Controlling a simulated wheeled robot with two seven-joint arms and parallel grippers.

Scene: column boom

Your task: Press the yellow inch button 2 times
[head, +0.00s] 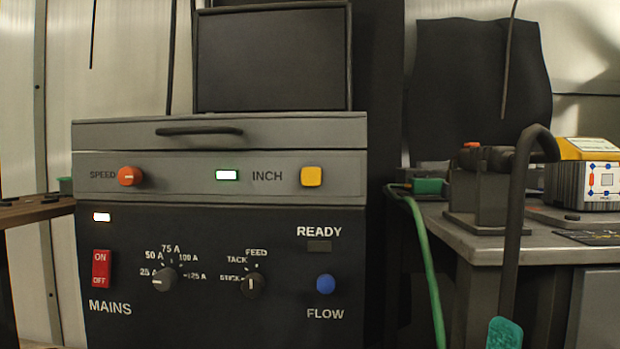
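The yellow inch button (311,176) is a small rounded square on the grey upper strip of the machine's front panel (190,188). It sits just right of the word INCH. A small indicator (227,175) left of that word glows white with a green edge. Nothing touches or covers the button. I cannot tell from this view whether it is pressed in. Neither of my grippers is in view.
The panel also has an orange SPEED knob (129,176), a red MAINS switch (101,269), two dark dials, a blue FLOW button (325,284) and a dark READY lamp (319,246). A green hose (424,250) and a bench (480,240) stand to the right.

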